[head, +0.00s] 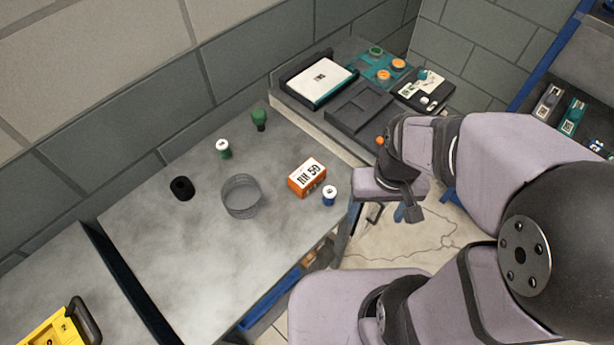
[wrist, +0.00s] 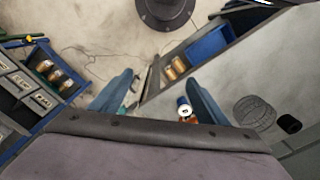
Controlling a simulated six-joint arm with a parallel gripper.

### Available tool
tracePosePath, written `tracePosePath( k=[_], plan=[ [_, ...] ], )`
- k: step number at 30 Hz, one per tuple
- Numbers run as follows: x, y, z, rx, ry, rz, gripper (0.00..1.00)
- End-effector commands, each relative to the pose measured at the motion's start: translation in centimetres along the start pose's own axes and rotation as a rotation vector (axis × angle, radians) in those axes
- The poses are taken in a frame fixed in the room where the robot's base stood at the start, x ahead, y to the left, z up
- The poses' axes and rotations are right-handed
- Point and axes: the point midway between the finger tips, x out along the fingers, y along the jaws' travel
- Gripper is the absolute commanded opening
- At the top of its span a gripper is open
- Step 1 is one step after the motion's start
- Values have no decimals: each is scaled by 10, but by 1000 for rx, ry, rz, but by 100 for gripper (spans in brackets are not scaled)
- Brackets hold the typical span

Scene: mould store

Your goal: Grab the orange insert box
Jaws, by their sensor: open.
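The orange insert box (head: 307,178), with a white top marked with dark print, lies on the grey table in the head view. A small blue can with a white lid (head: 330,194) stands close to its right. In the wrist view only a sliver of orange (wrist: 191,120) shows below the can (wrist: 184,106); my gripper's housing hides the rest. My gripper (wrist: 160,82) is open, with its two blue fingers apart and nothing between them. In the head view my wrist is right of the box, past the table's right edge, and the fingers are mostly hidden.
A raised bench (head: 284,112) with trays is behind. The table's front is bare.

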Motion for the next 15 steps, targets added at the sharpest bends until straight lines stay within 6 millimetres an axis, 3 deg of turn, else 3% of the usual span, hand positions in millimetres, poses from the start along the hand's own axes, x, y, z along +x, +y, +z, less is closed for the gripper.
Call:
tracePosePath(
  k=[10, 15],
  plan=[
    [-46, 0, -1, 0, 7, 0, 69],
    [-39, 0, -1, -176, -57, 70, 69]
  ],
)
